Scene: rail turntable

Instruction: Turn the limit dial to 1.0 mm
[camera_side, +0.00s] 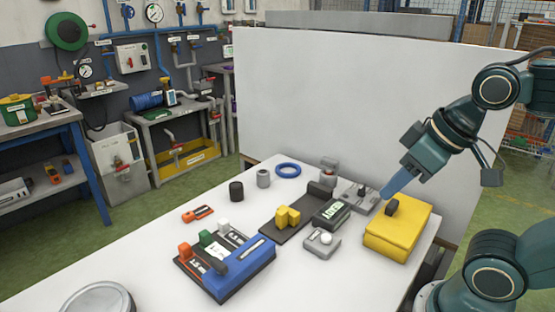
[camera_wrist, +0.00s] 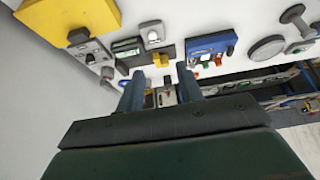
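The limit dial's label cannot be read. A small grey box with a dark knob (camera_side: 361,191) lies beside the display and also shows in the wrist view (camera_wrist: 90,55). A yellow box (camera_side: 398,233) with a black knob (camera_side: 392,207) stands to its right; the box is at the upper left in the wrist view (camera_wrist: 50,18). A dark display unit (camera_side: 331,212) with a lit green readout sits left of the grey box. My gripper (camera_wrist: 160,80) has its two blue fingers apart with nothing between them. In the side view its fingertips (camera_side: 384,194) appear above the grey and yellow boxes, touching neither as far as I can tell.
A yellow block (camera_side: 287,217) sits on a dark rail. A grey box with a white knob (camera_side: 322,241) is in front of the display. A white panel (camera_side: 350,100) stands behind.

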